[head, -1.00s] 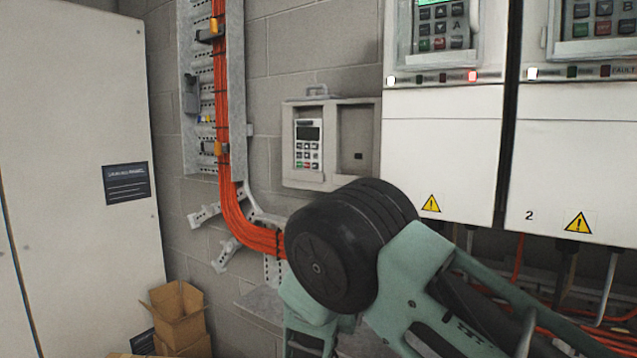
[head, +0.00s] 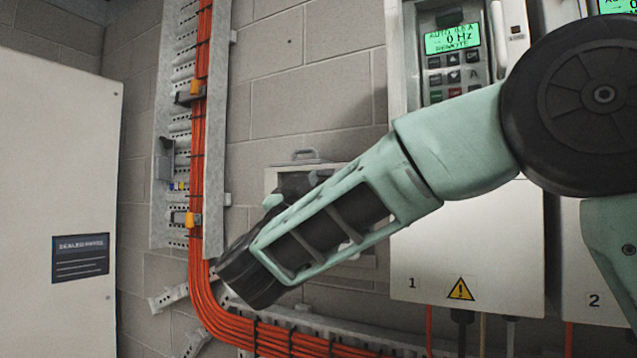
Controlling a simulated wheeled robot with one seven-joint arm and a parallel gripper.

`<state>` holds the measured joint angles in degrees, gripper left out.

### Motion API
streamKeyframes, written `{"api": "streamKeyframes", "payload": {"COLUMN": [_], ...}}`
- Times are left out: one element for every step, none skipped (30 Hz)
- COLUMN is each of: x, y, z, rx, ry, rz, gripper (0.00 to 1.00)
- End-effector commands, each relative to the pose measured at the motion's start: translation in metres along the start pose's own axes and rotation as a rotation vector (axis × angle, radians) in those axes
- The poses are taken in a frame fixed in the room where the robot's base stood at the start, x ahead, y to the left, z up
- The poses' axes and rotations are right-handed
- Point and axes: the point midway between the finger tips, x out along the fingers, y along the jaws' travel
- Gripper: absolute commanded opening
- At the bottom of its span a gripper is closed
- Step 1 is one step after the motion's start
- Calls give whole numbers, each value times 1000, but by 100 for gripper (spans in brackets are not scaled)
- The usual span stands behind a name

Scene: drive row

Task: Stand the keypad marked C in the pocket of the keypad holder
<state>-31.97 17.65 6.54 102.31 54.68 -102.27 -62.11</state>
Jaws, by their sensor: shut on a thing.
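The keypad holder (head: 272,180) is a pale grey wall box with a handle on top, left of drive 1. My arm crosses in front and hides most of it, including its pocket. My gripper (head: 303,183) shows only as a dark part behind my arm, in front of the holder. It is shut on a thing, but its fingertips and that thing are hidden. I cannot make out a keypad marked C. A second before, a light keypad with a dark screen showed in the holder's left part, its mark too small to read.
Drive 1 (head: 470,245) stands right of the holder, with a lit keypad (head: 455,60) marked A. Drive 2 (head: 594,275) is further right, partly behind my arm. Orange cables (head: 199,130) run down the cable ladder and along below. A grey cabinet (head: 50,170) stands at the left.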

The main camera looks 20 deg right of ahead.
Motion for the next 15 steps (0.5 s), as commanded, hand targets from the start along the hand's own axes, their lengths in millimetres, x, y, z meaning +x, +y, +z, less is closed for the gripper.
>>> {"api": "streamKeyframes", "payload": {"x": [6, 8, 12, 15, 18, 22, 24, 27, 30, 33, 35, 38, 40, 41, 43], "y": [0, 0, 0, 0, 0, 0, 0, 0, 0, 0, 0, 0, 0, 0, 0], "z": [2, 4, 6, 8, 10, 12, 14, 16, 19, 20, 22, 24, 26, 27, 28], "rx": [-2, -2, -1, -1, -2, -2, -1, 0, 0, -1, -1, -1, -1, 0, 0], "ry": [1, 1, 1, 2, 2, 1, 1, 1, 1, 1, 1, 1, 1, 1, 1], "rz": [2, 2, 2, 2, 3, 2, 2, 1, 2, 2, 2, 2, 2, 1, 1], "gripper": [14, 14, 14, 14, 14, 14, 14, 14, 14, 14, 14, 14, 14, 14, 14]}}
